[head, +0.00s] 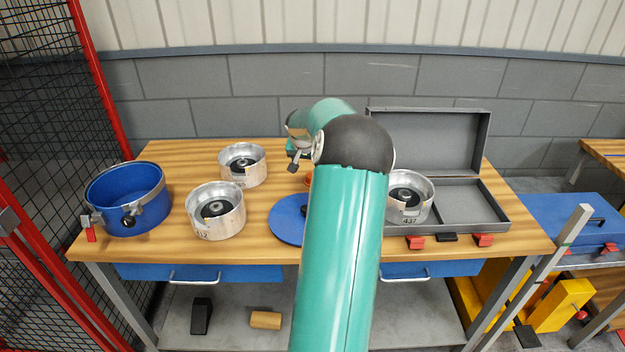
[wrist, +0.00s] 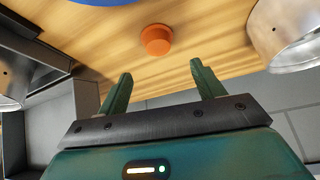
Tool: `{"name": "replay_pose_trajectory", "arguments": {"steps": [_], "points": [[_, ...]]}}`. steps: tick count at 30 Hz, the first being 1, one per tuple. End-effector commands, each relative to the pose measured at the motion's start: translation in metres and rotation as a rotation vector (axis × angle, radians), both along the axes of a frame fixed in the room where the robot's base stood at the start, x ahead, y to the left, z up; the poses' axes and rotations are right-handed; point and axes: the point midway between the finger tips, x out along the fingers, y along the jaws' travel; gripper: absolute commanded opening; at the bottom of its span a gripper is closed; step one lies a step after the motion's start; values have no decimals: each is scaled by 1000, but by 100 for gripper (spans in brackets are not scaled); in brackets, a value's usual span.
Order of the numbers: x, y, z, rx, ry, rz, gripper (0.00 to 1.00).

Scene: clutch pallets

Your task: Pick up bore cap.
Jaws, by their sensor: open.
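The bore cap looks to be the small orange cap (wrist: 156,40), standing on the wooden bench top in the wrist view. In the wrist view the cap lies just beyond the fingertips, roughly in line with the gap. The gripper is not touching it. In the head view my arm hides most of the gripper.
A blue disc (head: 286,222) lies near the cap. A blue pot (head: 126,199) stands at left. An open grey case (head: 470,205) is at right, a wall behind.

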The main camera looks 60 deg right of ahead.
Motion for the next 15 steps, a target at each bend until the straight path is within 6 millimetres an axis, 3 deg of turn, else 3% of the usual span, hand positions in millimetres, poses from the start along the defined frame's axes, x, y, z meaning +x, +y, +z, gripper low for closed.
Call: {"name": "replay_pose_trajectory", "arguments": {"steps": [3,11,15], "points": [[3,-10,-20,3,-2,1,68],[3,-21,-39,1,1,1,68],[4,-29,-58,4,0,0,68]]}}
